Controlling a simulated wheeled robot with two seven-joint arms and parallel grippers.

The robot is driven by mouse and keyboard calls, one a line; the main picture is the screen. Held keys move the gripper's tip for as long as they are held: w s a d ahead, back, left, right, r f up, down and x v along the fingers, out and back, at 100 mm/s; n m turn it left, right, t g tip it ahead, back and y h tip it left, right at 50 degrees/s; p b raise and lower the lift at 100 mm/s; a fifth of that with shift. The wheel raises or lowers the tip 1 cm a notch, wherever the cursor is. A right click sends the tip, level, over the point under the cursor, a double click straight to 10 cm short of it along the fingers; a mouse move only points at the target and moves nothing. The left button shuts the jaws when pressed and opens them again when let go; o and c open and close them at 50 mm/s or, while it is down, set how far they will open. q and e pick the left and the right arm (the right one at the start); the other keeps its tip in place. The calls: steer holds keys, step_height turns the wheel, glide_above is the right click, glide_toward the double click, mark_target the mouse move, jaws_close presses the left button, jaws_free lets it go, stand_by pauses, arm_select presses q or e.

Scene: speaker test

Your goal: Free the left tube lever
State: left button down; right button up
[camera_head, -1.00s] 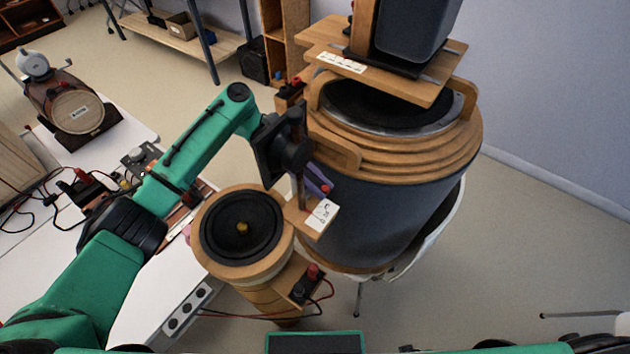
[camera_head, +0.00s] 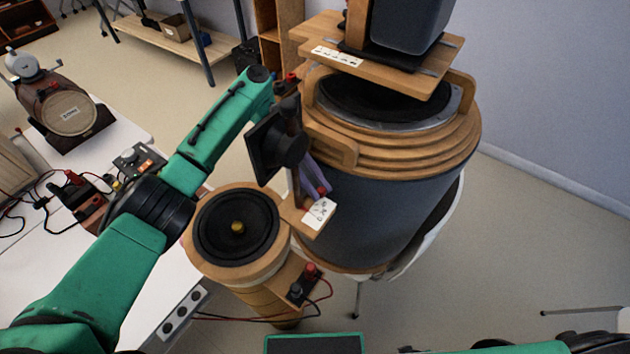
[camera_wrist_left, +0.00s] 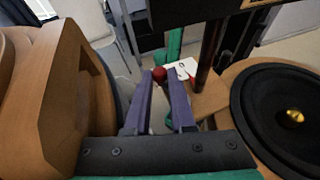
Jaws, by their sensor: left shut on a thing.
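A small wooden tube speaker with a black cone (camera_head: 237,227) stands left of the big drum-shaped speaker. A wooden bracket with a white marked plate (camera_head: 319,213) sticks out from its right side. A lever's red knob (camera_head: 322,190) shows just above that plate, and also in the left wrist view (camera_wrist_left: 160,74). My left gripper (camera_head: 320,183) has purple fingers that come down to the knob. In the left wrist view its fingertips (camera_wrist_left: 162,82) are shut on the knob, a small gap between the fingers farther back. The lever's shaft is mostly hidden. My right gripper is not seen.
The big dark drum speaker (camera_head: 375,220) with wooden rings stands close to the right of my left gripper. A dark upright rod (camera_wrist_left: 210,50) rises right beside the fingers. Red and black wires (camera_head: 325,290) hang below the bracket.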

arm_select(q)
steer(key=c, duration=1)
jaws_free()
steer(key=shift+c, duration=0.2)
